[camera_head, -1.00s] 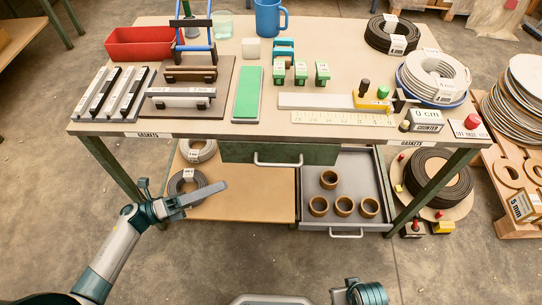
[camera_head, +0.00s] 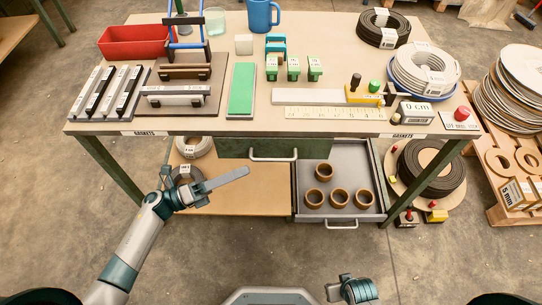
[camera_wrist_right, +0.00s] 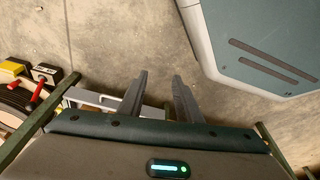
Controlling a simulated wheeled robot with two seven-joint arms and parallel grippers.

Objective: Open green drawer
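The green drawer (camera_head: 232,147) is closed under the tabletop, with a pale bar handle (camera_head: 272,157) across its front. My left gripper (camera_head: 246,172) is below and left of this handle, apart from it, its long grey finger pointing right. Its two fingers cannot be told apart, so its opening is unclear. My right gripper (camera_wrist_right: 159,82) is open and empty in the right wrist view, over bare floor. In the head view only part of my right arm shows at the bottom edge, and its fingers are not clear.
An open grey drawer (camera_head: 304,208) with several brown rings juts out below right of the green drawer. The table (camera_head: 330,28) holds blocks, a ruler and a blue mug. Cable coils lie on the lower shelf (camera_head: 250,205). The floor in front is clear.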

